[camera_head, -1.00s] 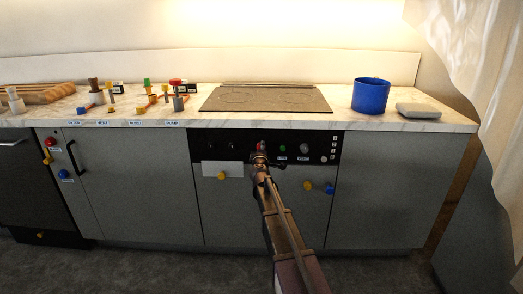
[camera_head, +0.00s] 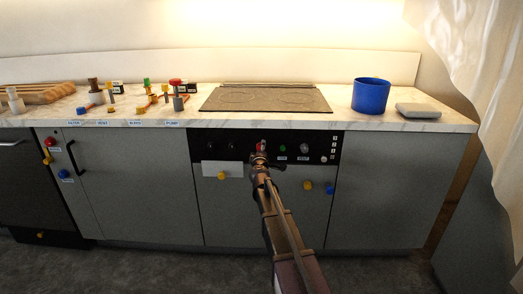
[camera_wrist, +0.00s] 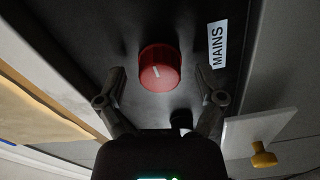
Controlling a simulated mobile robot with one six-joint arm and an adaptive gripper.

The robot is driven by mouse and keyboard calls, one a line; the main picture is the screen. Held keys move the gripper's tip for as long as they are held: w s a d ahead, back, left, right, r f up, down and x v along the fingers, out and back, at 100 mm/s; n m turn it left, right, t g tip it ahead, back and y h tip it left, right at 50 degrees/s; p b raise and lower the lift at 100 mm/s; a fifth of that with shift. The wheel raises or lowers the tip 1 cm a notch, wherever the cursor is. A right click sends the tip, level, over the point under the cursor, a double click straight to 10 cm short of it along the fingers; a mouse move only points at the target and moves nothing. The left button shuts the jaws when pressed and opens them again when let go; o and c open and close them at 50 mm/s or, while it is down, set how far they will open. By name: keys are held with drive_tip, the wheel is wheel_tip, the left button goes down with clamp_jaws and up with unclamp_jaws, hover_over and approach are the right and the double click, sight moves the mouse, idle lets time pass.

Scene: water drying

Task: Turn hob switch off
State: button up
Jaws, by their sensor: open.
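The red knob also shows in the head view (camera_head: 261,146) on the black panel below the hob (camera_head: 265,99). My gripper (camera_head: 259,157) is just in front of it. In the wrist view, the fingers of my gripper (camera_wrist: 162,75) are spread on both sides of the knob, with gaps to it. A green knob (camera_head: 282,148) and a grey knob (camera_head: 304,148) sit to the right; their labels are too small to read.
A white plate (camera_head: 222,169) with a yellow knob (camera_head: 222,176) is below the panel on the left. Yellow (camera_head: 308,185) and blue (camera_head: 329,189) knobs are on the front at lower right. A blue pot (camera_head: 370,96) stands on the counter.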

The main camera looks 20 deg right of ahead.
drive_tip(key=v, duration=1.1)
drive_tip(key=s+d+f+m+g+h, duration=0.2)
drive_tip(key=s+d+f+m+g, duration=0.2)
drive_tip(key=s+f+m+g, duration=0.85)
drive_tip(key=s+a+f+g+y, duration=0.2)
drive_tip(key=s+a+f+y, duration=0.15)
drive_tip(key=s+a, duration=0.4)
drive_tip(key=s+a+f+g+y, duration=0.2)
drive_tip(key=s+a+g+y, duration=0.15)
drive_tip(key=s, duration=0.65)
wheel_tip(320, 180, up, 31)
drive_tip(key=p, duration=3.1)
drive_tip(key=shift+a+f+n+t+y, duration=0.2)
drive_tip(key=shift+a+n+t+y, duration=0.1)
drive_tip(key=shift+n+t, duration=0.15)
drive_tip(key=shift+w, duration=0.15)
